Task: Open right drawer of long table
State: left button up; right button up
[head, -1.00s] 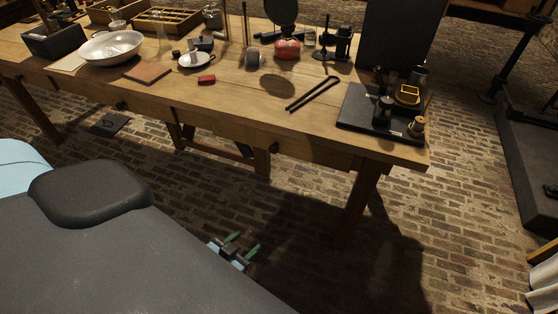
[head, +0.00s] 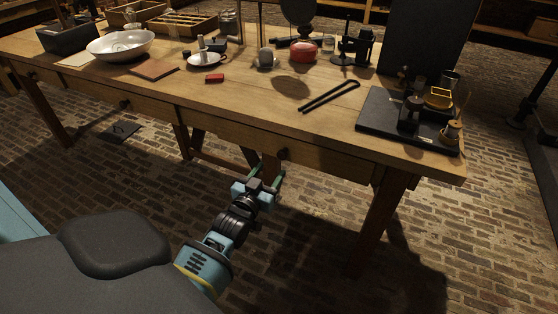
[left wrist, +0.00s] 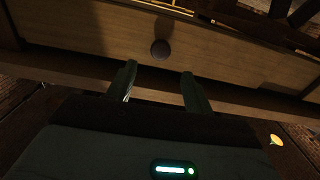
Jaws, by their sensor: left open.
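The long wooden table (head: 230,88) stands ahead of me. Its right drawer (head: 235,136) has a dark round knob (head: 283,153) and looks closed, its front in line with the table's side. In the left wrist view the knob (left wrist: 160,49) shows on the drawer front (left wrist: 110,35), just beyond the fingertips and between their lines. My left gripper (head: 267,176) is open and empty, just below and in front of the knob; in the left wrist view its two fingers (left wrist: 161,78) stand apart. They do not appear to touch the knob. My right gripper is not in view.
The left drawer's knob (head: 125,104) shows further left. A bowl (head: 120,45), black tongs (head: 330,96) and a black base with instruments (head: 410,118) rest on the tabletop. A table leg (head: 378,220) stands right of my arm.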

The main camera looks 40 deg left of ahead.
aim_at(281, 156)
pick_arm(q)
jog(key=b+x, duration=0.1)
jog(key=x, duration=0.5)
jog(key=shift+w, duration=0.3)
grip_shut()
